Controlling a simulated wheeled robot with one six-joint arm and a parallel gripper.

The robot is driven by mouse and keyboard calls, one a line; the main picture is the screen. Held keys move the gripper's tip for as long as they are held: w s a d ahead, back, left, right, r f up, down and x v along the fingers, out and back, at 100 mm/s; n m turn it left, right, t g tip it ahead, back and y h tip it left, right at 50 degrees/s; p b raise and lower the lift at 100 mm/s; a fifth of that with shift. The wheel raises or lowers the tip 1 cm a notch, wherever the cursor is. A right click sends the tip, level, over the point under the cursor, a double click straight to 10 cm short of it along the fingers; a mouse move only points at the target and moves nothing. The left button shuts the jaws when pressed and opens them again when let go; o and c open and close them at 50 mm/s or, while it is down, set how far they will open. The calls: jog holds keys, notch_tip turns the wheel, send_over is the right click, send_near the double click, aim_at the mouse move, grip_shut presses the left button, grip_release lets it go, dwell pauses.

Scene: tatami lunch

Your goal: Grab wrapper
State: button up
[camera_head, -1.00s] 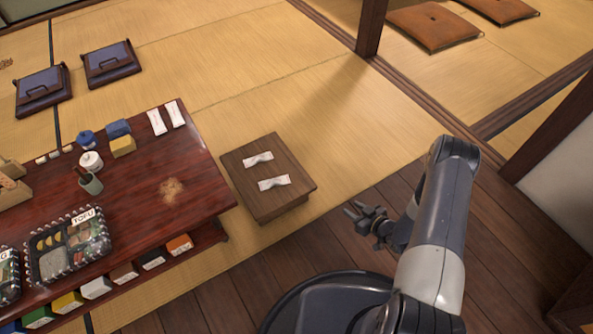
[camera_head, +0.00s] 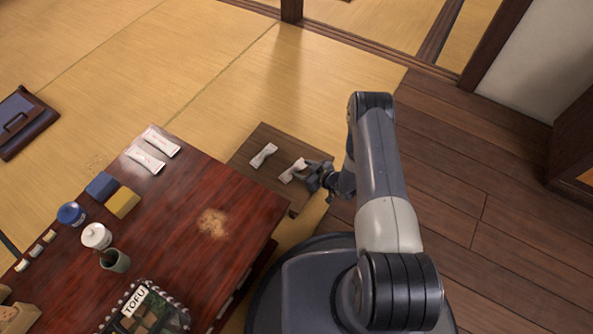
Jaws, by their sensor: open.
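Two white twisted wrappers lie on the small low wooden stand (camera_head: 262,138) beside the long table. The far wrapper (camera_head: 263,155) lies clear near the middle of the stand. The near wrapper (camera_head: 292,171) lies closer to me, with my gripper (camera_head: 309,172) right at its right end. My gripper is open. Its fingers cover part of that end, and I cannot tell whether they touch the wrapper.
The dark red table (camera_head: 185,225) stands at the left with a brown crumb patch (camera_head: 213,222). It holds two white packets (camera_head: 150,150), a yellow block (camera_head: 122,203), a white pot (camera_head: 97,236) and a tofu tray (camera_head: 145,310). Tatami (camera_head: 200,70) is clear behind.

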aim_at(293, 167)
jog(key=a, duration=0.1)
jog(key=w+a+f, duration=0.1)
jog(key=shift+w+a+f, duration=0.1)
jog(key=shift+w+a, duration=0.05)
jog(key=shift+a, duration=0.2)
jog(key=c, duration=1.1)
jog(key=shift+o, duration=0.2)
